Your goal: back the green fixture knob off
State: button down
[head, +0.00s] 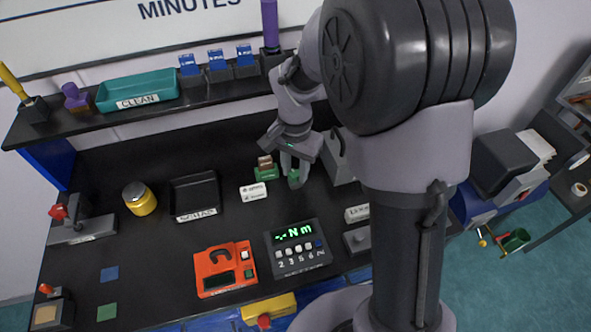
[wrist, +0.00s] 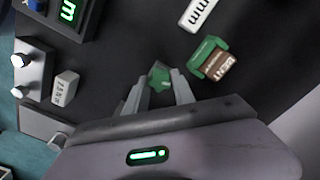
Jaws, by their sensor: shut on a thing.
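The green knob (head: 293,177) shows in the head view at the tips of my gripper (head: 294,170), right of a small green fixture (head: 266,174) with a brown labelled block (head: 265,162) on it. In the wrist view the knob (wrist: 159,76) lies between the two fingertips of my gripper (wrist: 160,88), which is shut on it. The fixture (wrist: 203,48) and its brown block (wrist: 219,66) are just to the right there. The fingers hide part of the knob, and I cannot tell whether it is still threaded in.
A white label card (head: 253,192) lies before the fixture. A torque readout (head: 297,248) and an orange device (head: 225,268) stand nearer. A black tray (head: 195,196) and yellow jar (head: 139,198) are left. A grey instrument (head: 336,160) stands close right of my gripper.

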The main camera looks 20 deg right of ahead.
jog(key=shift+n, duration=0.8)
jog(key=shift+r+n+p, duration=0.2)
jog(key=shift+n+p, duration=0.4)
jog(key=shift+n, duration=0.3)
jog(key=shift+n+p, duration=0.35)
jog(key=shift+n, duration=0.65)
jog(key=shift+f+n, duration=0.2)
jog(key=shift+n, duration=0.2)
